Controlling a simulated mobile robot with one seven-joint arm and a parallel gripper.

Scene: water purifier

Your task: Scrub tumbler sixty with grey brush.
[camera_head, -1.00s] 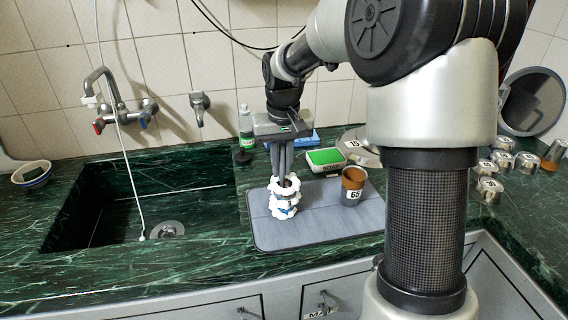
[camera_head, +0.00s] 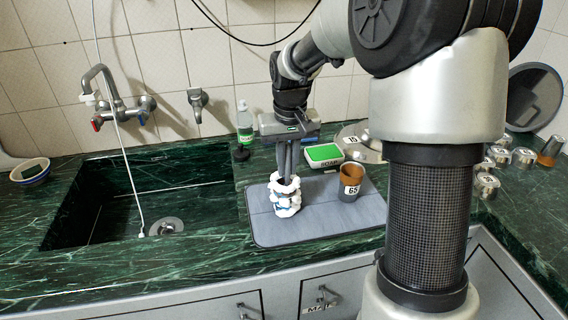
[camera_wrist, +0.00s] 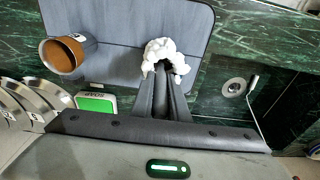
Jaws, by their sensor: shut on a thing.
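A tumbler coated in white foam (camera_head: 285,195) stands upright on the grey mat (camera_head: 325,222); its number is hidden. The foam also shows in the wrist view (camera_wrist: 166,51). My gripper (camera_head: 286,174) is above it, fingers pointing down with their tips at the tumbler's mouth. In the wrist view my gripper (camera_wrist: 162,84) has its fingers close together around something dark that runs into the foam. This fits the grey brush, but its head is hidden in the tumbler and foam.
A brown-and-grey tumbler marked 65 (camera_head: 350,183) stands to the right on the mat. Behind it is a green-topped soap box (camera_head: 324,154). A sink (camera_head: 140,200) lies to the left, a green bottle (camera_head: 244,124) behind. Several metal tins (camera_head: 487,185) stand far right.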

